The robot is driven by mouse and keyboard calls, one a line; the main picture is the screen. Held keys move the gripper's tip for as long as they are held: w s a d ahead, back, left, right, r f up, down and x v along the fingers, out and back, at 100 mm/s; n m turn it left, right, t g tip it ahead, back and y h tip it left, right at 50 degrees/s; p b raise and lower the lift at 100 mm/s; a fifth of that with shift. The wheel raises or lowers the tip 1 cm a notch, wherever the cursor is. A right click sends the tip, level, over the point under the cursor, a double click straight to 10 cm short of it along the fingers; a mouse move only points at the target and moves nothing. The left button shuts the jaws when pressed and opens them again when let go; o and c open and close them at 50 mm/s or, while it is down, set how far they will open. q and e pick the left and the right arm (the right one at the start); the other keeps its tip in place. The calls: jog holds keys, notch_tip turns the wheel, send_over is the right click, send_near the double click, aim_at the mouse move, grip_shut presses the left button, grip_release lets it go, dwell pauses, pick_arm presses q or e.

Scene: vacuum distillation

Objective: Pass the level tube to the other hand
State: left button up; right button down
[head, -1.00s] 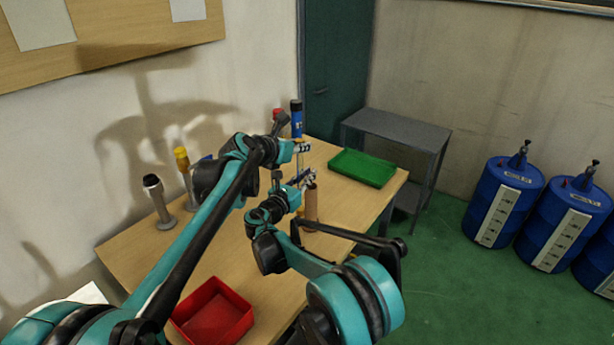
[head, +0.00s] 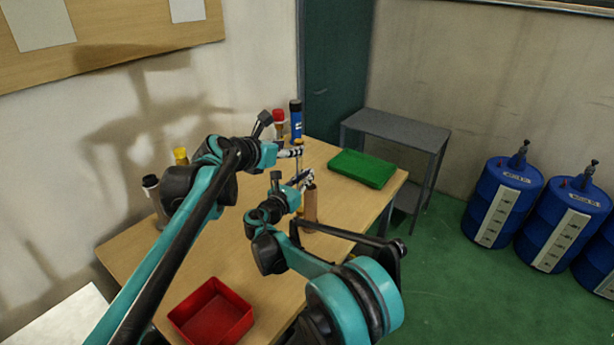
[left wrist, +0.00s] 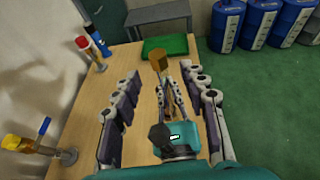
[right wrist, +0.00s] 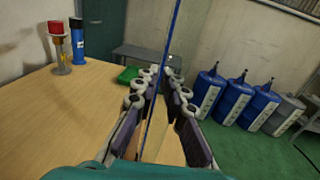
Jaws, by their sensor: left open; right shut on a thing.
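The level tube (right wrist: 172,35) is a thin, bluish upright rod between the fingers of my right gripper (right wrist: 161,72) in the right wrist view. My right gripper (head: 306,178) is shut on it above the table. In the left wrist view a gold-brown cap (left wrist: 159,62) shows at the tube's upper end. My left gripper (left wrist: 161,76) is open, with its fingers spread on either side of the cap's position in that view. In the head view my left gripper (head: 297,153) is just above my right one, near the tube's upper part. Contact with the tube cannot be told.
A wooden table (head: 262,225) lies below. A red tray (head: 212,312) is at its front and a green tray (head: 361,168) at its far right. A blue cylinder (head: 296,120) and a red-topped stand (head: 279,122) are at the back. A yellow-topped stand (head: 181,156) is at left.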

pick_arm(q)
jog(key=s+a+f+m+y, duration=0.2)
jog(key=s+a+f+m, duration=0.15)
jog(key=s+m, duration=0.25)
jog(key=s+a+f+m+g+y, duration=0.1)
jog(key=s+a+f+m, duration=0.25)
jog(key=s+m, duration=0.2)
jog(key=s+a+f+m+y, duration=0.2)
jog(key=s+a+f+m, duration=0.15)
jog(key=s+m, duration=0.3)
jog(key=s+a+f+m+g+y, duration=0.1)
jog(key=s+f+m+g, duration=0.2)
jog(key=s+f+m, duration=0.9)
jog(key=s, duration=0.4)
jog(key=shift+f+g+y, duration=0.3)
jog(key=shift+f+g, duration=0.1)
jog(key=shift+s+a, duration=0.1)
